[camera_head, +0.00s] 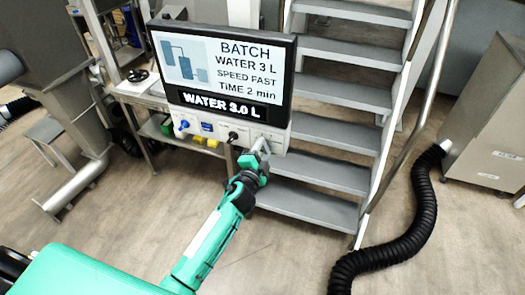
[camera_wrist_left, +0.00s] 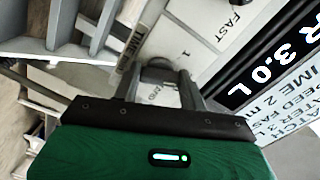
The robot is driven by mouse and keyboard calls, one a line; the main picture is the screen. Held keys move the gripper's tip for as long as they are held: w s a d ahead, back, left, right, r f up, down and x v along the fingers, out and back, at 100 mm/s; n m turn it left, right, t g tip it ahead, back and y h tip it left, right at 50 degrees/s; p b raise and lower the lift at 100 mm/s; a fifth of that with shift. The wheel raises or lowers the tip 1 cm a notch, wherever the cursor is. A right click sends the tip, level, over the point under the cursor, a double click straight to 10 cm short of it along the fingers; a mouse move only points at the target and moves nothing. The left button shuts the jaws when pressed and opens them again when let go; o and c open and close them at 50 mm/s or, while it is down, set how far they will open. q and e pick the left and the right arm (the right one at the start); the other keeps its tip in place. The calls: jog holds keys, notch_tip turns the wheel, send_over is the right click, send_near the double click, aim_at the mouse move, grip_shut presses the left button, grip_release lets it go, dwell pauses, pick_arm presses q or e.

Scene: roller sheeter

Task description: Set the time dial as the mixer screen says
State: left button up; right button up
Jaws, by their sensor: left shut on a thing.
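The mixer screen (camera_head: 223,70) reads BATCH, WATER 3 L, SPEED FAST, TIME 2 min; its black strip reads WATER 3.0 L. The control panel (camera_head: 215,133) sits right below the screen. My left gripper (camera_head: 260,146) is at the panel's right end. In the left wrist view its two fingers (camera_wrist_left: 159,82) are shut on a dark round knob, the time dial (camera_wrist_left: 158,68), beside a TIME label. The fingers partly hide the dial, and I cannot tell its pointer's setting. A mark "1" shows near it. My right gripper is not in view.
A black dial (camera_head: 233,136) and a blue knob (camera_head: 183,125) are on the panel to the left of my gripper. Metal stairs (camera_head: 330,95) rise behind and to the right. A black hose (camera_head: 425,215) lies on the floor at the right.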

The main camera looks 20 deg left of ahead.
pick_arm(q)
jog(key=o, duration=1)
jog(key=s+b, duration=0.1)
jog(key=s, duration=0.6)
jog(key=s+b, duration=0.2)
jog(key=s, duration=0.4)
jog(key=shift+s+a+b, duration=0.2)
jog(key=shift+s+b, duration=0.1)
jog(key=shift+s, duration=0.1)
jog(key=shift+f, duration=0.1)
